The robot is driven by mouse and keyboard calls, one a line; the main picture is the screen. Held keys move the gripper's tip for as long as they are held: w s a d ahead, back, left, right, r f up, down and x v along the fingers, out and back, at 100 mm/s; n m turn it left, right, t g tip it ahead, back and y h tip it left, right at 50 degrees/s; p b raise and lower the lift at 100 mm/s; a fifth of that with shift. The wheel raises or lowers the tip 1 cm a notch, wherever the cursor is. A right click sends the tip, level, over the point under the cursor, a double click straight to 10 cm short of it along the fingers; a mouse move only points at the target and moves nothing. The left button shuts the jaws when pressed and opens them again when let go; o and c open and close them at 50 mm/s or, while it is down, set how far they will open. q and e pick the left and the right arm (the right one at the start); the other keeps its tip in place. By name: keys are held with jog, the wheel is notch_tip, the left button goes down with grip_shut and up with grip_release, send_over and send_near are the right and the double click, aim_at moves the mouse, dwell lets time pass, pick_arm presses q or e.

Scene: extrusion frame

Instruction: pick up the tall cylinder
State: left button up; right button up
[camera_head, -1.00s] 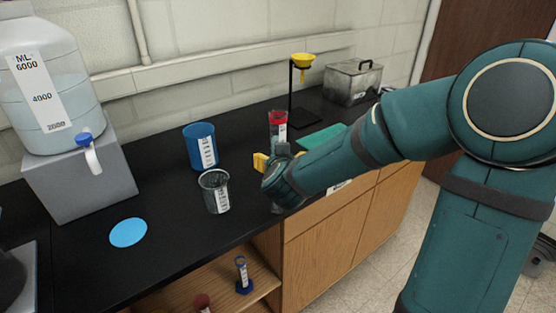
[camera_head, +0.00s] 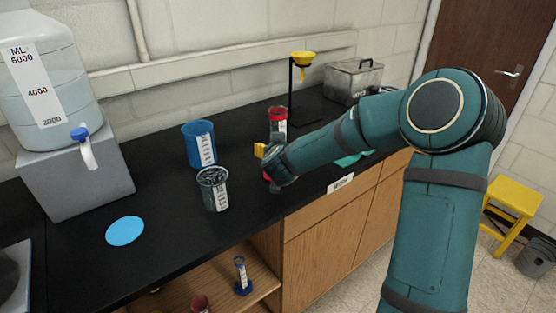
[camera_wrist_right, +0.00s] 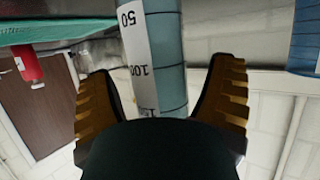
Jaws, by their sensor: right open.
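The tall cylinder (camera_head: 278,117) stands on the black counter, with a red collar near its top. My right arm hides much of its lower part in the head view. In the right wrist view, the grey-blue graduated cylinder (camera_wrist_right: 170,50) with a white scale label stands between the two yellow-padded fingers. My right gripper (camera_wrist_right: 163,88) is open, with a finger on each side of the cylinder and a visible gap at both. In the head view, the right gripper (camera_head: 263,153) is partly hidden by its own wrist. My left gripper is not in view.
A clear beaker (camera_head: 214,190) and a blue beaker (camera_head: 199,144) stand left of the gripper. A funnel stand (camera_head: 291,88) and metal box (camera_head: 352,81) stand behind. A blue disc (camera_head: 125,231) lies near a large jug (camera_head: 45,80). Small cylinders stand on the lower shelf (camera_head: 212,290).

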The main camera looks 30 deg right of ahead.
aim_at(278, 117)
jog(key=c, duration=1.4)
jog(key=shift+o, duration=0.2)
jog(key=shift+r, duration=0.2)
jog(key=shift+r+p, duration=1.55)
jog(key=shift+r, duration=2.2)
jog(key=shift+r+p, duration=0.4)
jog(key=shift+r, duration=0.65)
